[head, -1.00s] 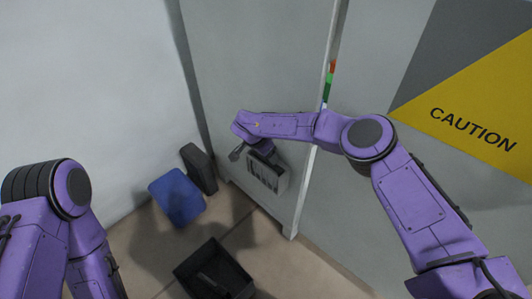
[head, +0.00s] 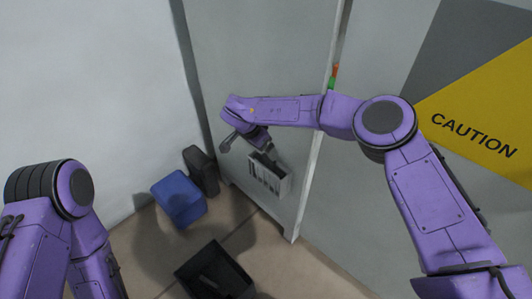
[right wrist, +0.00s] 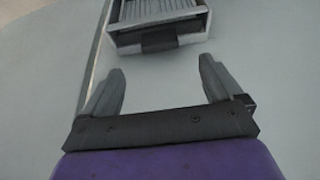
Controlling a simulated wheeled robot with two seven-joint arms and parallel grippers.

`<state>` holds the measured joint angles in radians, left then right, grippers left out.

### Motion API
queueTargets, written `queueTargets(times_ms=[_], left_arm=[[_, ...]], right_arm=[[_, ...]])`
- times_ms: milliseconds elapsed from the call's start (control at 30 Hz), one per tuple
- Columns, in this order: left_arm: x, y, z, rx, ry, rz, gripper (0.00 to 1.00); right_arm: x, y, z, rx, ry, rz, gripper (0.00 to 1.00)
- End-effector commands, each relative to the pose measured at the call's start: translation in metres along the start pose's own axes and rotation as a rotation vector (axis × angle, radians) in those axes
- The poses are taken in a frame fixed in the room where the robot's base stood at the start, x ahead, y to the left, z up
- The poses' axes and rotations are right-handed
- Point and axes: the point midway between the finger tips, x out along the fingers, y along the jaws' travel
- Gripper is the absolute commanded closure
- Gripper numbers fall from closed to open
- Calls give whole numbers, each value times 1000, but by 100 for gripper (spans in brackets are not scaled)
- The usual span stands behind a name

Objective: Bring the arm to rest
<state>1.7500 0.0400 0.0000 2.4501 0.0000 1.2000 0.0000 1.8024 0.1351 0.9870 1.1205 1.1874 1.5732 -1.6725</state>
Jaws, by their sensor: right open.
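My right arm reaches across the middle of the head view. Its gripper (head: 250,148) hangs from the wrist in front of a grey panel, just above and left of a small slatted grey box (head: 284,184). In the right wrist view my right gripper (right wrist: 162,66) has its two dark fingers wide apart with nothing between them. The same slatted box (right wrist: 204,20) lies beyond the fingertips, apart from them. My left arm shows at the left edge of the head view; its gripper is out of view.
A tall grey panel (head: 255,60) with a pale vertical edge (head: 316,185) stands close to my right arm. A blue bin (head: 178,200), a dark grey bin (head: 203,170) and an open black bin (head: 215,270) are on the floor. A yellow caution sign (head: 480,110) is at right.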

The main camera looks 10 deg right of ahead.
Motion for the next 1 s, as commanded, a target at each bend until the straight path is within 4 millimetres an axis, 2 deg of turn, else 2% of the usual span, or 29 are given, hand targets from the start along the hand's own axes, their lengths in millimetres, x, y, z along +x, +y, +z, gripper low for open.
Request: queueTargets(times_ms=[133, 367, 467, 533, 600, 667, 767, 867, 900, 967, 1000], left_arm=[[-1, 0, 0, 0, 0, 0, 60], [-1, 0, 0, 0, 0, 0, 60], [-1, 0, 0, 0, 0, 0, 60], [-1, 0, 0, 0, 0, 0, 60], [-2, 0, -1, 0, 0, 0, 60], [-7, -1, -3, 0, 0, 0, 60], [-17, -2, -7, 0, 0, 0, 60], [-25, -2, -10, 0, 0, 0, 60], [-28, -2, -12, 0, 0, 0, 60], [-33, -3, -14, 0, 0, 0, 60], [-36, -3, -15, 0, 0, 0, 60]], right_arm=[[-20, 0, 0, 0, 0, 0, 7], [-24, 0, 0, 16, -1, 2, 7], [-24, -4, -2, 135, 13, -20, 7], [-20, -8, 0, 236, 71, -79, 7], [2, 3, 13, 278, 180, -155, 7], [24, 22, 28, 264, 262, -232, 7], [64, 74, 59, 171, 311, -341, 7], [94, 140, 88, 57, 271, -383, 7], [103, 169, 98, 11, 242, -382, 7], [112, 214, 110, -55, 193, -366, 7], [115, 246, 116, -100, 158, -346, 7]])
